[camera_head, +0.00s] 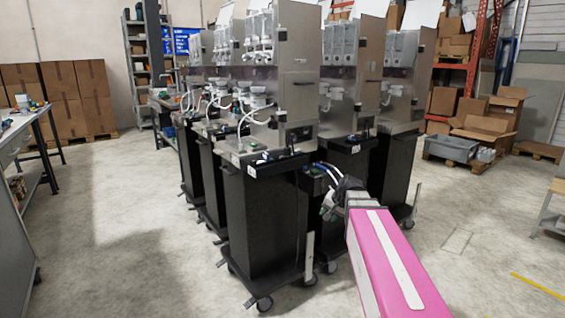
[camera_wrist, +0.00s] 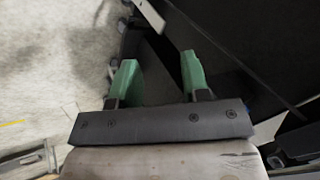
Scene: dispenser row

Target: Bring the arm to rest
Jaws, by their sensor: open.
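My arm, a pink and white link, reaches from the lower right of the head view toward the dispenser row. My gripper (camera_head: 328,204) is at its end, beside the black cabinet of the nearest dispenser (camera_head: 262,215). In the wrist view my gripper (camera_wrist: 158,78) shows two green fingers standing apart with nothing between them. Dark cabinet panels (camera_wrist: 240,45) lie beyond the right finger. Pale floor shows to the left. I cannot tell from these views whether the gripper touches a cabinet.
Several steel dispensers on black wheeled cabinets stand close together mid-view. A workbench (camera_head: 22,130) is at the left. Cardboard boxes (camera_head: 488,130) and a grey crate (camera_head: 452,147) lie at the back right. The floor (camera_head: 110,215) is clear at left and front right.

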